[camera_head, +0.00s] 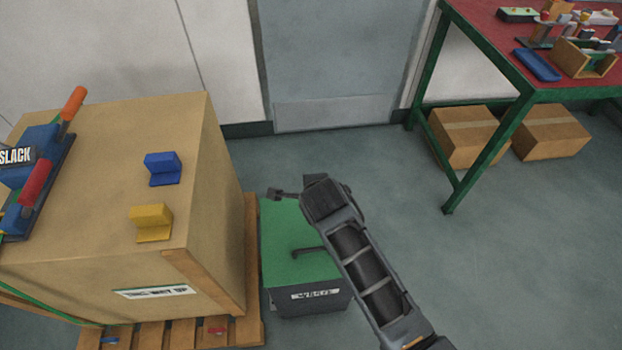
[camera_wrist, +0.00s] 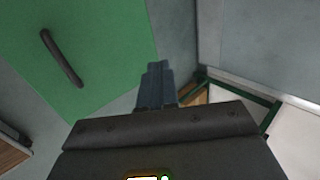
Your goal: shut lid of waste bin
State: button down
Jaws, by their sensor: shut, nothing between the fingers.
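The waste bin (camera_head: 312,303) is a dark box with a white "WASTE" label on its front, standing on the floor right of the pallet. Its green lid (camera_head: 285,235) lies over the top, with a dark bar handle near the front; I see no clear gap under it. The lid (camera_wrist: 100,45) and its handle fill the upper left of the wrist view. My gripper (camera_head: 275,193) is at the lid's far edge, shut and empty. Its fingers (camera_wrist: 155,85) show beside the lid's edge in the wrist view; I cannot tell whether they touch. My arm hides the lid's right side.
A large cardboard box (camera_head: 110,190) on a wooden pallet (camera_head: 252,270) stands close left of the bin, with blue and yellow brackets on top. A green-framed workbench (camera_head: 520,105) is at upper right, with cartons (camera_head: 465,135) beneath. The floor right of the bin is clear.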

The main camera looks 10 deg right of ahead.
aim_at(317, 249)
jog(key=s+f+t+b, duration=0.2)
jog(key=s+f+b, duration=0.1)
jog(key=b, duration=0.4)
jog(key=s+f+t+b, duration=0.2)
jog(key=f+b, duration=0.3)
jog(key=b, duration=0.3)
jog(key=s+f+t+b, duration=0.2)
jog(key=s+f+b, duration=0.2)
jog(key=b, duration=0.4)
jog(key=shift+s+f, duration=0.1)
jog(key=shift+s, duration=0.1)
jog(key=f+b, duration=0.1)
jog(key=b, duration=0.2)
jog(key=s+f+b, duration=0.1)
jog(key=b, duration=0.2)
jog(key=shift+s+f+t, duration=0.15)
jog(key=shift+f+t, duration=0.15)
jog(key=shift+t, duration=0.1)
jog(key=shift+f, duration=0.1)
